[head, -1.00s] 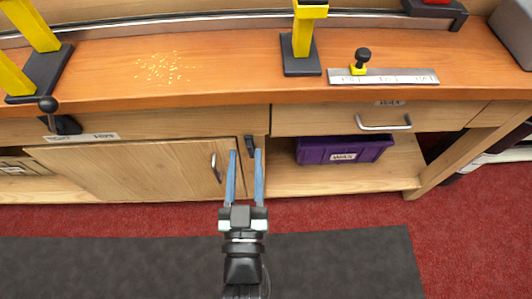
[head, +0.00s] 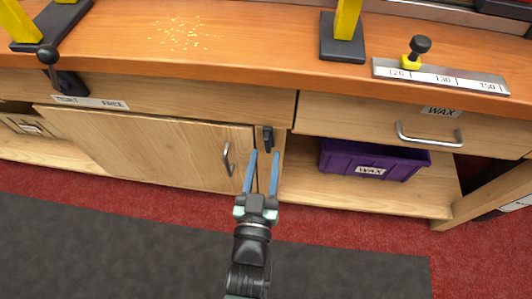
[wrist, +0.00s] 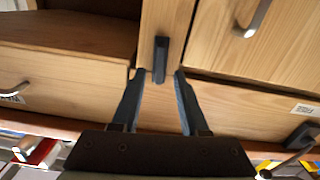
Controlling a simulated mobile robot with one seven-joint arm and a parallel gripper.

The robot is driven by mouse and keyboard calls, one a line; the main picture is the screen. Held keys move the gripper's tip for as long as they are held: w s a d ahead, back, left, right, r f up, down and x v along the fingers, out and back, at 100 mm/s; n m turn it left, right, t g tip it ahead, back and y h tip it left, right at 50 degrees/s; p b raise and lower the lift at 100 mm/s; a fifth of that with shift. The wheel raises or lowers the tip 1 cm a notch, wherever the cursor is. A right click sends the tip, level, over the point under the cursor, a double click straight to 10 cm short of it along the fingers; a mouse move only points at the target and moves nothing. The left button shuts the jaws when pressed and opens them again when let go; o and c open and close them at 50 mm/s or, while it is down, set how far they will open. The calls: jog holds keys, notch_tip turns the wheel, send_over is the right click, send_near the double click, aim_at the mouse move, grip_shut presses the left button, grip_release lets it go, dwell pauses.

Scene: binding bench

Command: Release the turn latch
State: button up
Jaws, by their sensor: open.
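The turn latch (head: 267,138) is a small black bar, upright on the wooden post just right of the cabinet door (head: 170,145). It also shows in the wrist view (wrist: 160,60), upright there and beside the door edge. My gripper (head: 264,155) is open and empty, its two blue-grey fingers pointing at the latch. In the wrist view the fingertips (wrist: 159,74) lie on either side of the latch's near end. I cannot tell whether they touch it or how far in front they are.
The door has a metal handle (head: 227,159) left of my gripper. A wax drawer (head: 410,130) and an open shelf with a purple bin (head: 340,158) are to the right. A black-knobbed lever (head: 60,72) sits on the bench front at left. Dark mat (head: 120,240) covers the floor.

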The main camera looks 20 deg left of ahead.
jog(key=shift+x, duration=1.25)
grip_shut()
